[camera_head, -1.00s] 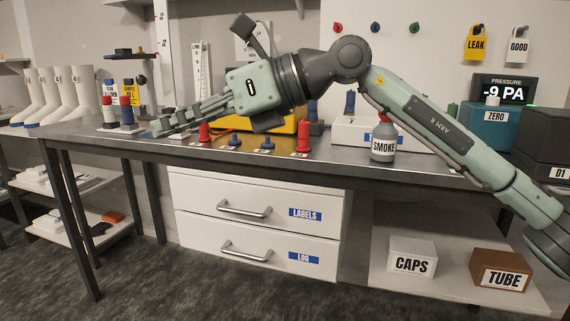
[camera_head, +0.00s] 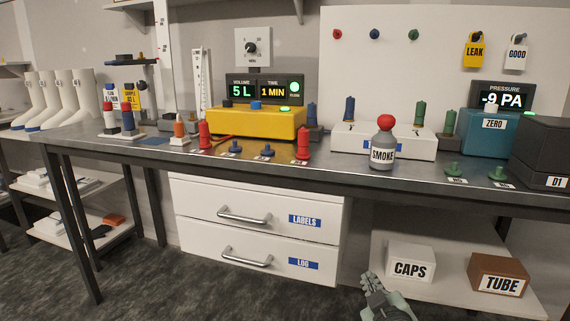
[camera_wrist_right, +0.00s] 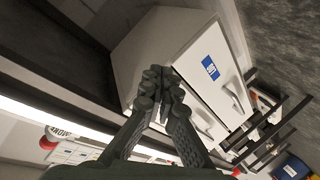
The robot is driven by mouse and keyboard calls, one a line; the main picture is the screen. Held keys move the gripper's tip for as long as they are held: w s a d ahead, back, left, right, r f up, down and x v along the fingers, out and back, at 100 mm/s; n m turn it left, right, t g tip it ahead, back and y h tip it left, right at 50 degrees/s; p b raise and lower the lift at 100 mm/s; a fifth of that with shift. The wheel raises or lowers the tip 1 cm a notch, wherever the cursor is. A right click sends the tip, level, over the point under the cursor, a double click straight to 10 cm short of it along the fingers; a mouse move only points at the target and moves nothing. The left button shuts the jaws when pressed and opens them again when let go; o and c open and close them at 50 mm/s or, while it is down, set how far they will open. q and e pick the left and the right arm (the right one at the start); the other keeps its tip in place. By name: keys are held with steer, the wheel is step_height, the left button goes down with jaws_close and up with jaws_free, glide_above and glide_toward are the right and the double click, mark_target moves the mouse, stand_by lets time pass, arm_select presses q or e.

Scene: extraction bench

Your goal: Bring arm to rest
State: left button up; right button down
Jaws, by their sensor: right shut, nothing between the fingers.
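My right gripper (camera_head: 374,284) is at the bottom edge of the head view, below the bench top and in front of the lower shelf. Only its grey fingers and a bit of its pale green body show there; the rest of the right arm is out of the picture. In the right wrist view the fingers of the right gripper (camera_wrist_right: 162,82) come together at their tips, with nothing held between them. My left gripper is in neither view.
The bench top (camera_head: 330,165) carries a SMOKE bottle (camera_head: 383,155), a yellow pump unit (camera_head: 256,122) and several small coloured fittings. White drawers (camera_head: 255,225) stand left of the gripper. A CAPS box (camera_head: 410,263) and a TUBE box (camera_head: 499,275) sit on the lower shelf.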

steer(key=s+d+f+m+g+h, duration=0.1)
steer(key=s+d+f+g, duration=0.2)
steer(key=s+f, duration=0.4)
steer(key=s+d+f+m+g, duration=0.25)
steer(key=s+f, duration=0.35)
steer(key=f, duration=0.3)
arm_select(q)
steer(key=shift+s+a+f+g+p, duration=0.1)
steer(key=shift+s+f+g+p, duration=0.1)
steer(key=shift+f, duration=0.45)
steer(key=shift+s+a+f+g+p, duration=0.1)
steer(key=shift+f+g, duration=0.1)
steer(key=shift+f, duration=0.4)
arm_select(e)
steer(key=s+d+f+g, duration=0.1)
steer(key=s+f+g, duration=0.2)
steer(key=s, duration=0.5)
steer(key=s+d+f+m+g, duration=0.1)
steer(key=s+f+g, duration=0.2)
steer(key=s+f, duration=0.3)
steer(key=s, duration=0.3)
steer(key=shift+s+d+f+g, duration=0.2)
steer(key=shift+s+d+g, duration=0.05)
steer(key=shift+s+g, duration=0.1)
